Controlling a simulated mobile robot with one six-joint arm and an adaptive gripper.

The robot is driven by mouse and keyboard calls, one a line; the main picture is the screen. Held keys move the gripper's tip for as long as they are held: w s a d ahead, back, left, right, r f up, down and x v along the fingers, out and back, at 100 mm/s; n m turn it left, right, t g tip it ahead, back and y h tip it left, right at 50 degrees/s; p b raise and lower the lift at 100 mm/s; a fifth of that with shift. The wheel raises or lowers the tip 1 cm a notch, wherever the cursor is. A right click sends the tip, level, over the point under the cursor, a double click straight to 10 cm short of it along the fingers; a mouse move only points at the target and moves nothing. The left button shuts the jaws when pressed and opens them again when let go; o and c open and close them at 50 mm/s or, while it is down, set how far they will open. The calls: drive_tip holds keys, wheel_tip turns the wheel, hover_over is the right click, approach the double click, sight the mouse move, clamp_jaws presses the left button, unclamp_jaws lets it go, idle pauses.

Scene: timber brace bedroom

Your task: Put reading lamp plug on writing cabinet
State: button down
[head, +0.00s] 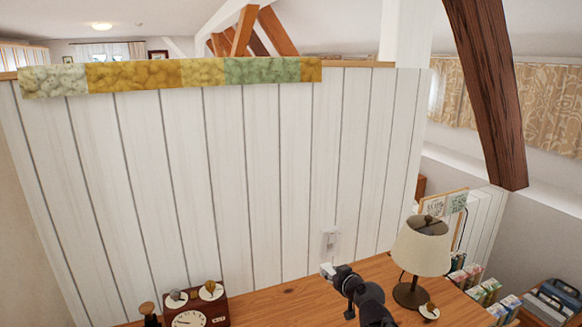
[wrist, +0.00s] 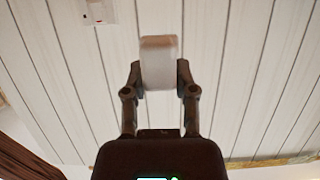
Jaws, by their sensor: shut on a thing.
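The reading lamp plug (wrist: 159,62) is a small pale block held between the fingertips of my gripper (wrist: 159,78) in the wrist view. In the head view the plug (head: 326,270) shows as a small white piece at the tip of my gripper (head: 335,272), close to the white plank wall and over the wooden top. The wooden top (head: 277,300), which looks like the writing cabinet, runs along the wall's foot. The reading lamp (head: 421,250) stands upright on it to the right, with a cream shade. Whether the plug touches anything but my fingers I cannot tell.
A wall socket (head: 330,240) sits on the planks (head: 270,180) just above the plug; it also shows in the wrist view (wrist: 98,12). A clock (head: 198,312) stands at left. Several boxes (head: 485,290) stand at right. The middle of the top looks clear.

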wheel_tip(320, 180, down, 12)
drive_tip(key=b, duration=1.2)
idle(4.5)
drive_tip(key=shift+c, duration=1.7)
unclamp_jaws()
drive_tip(key=shift+r, duration=0.15)
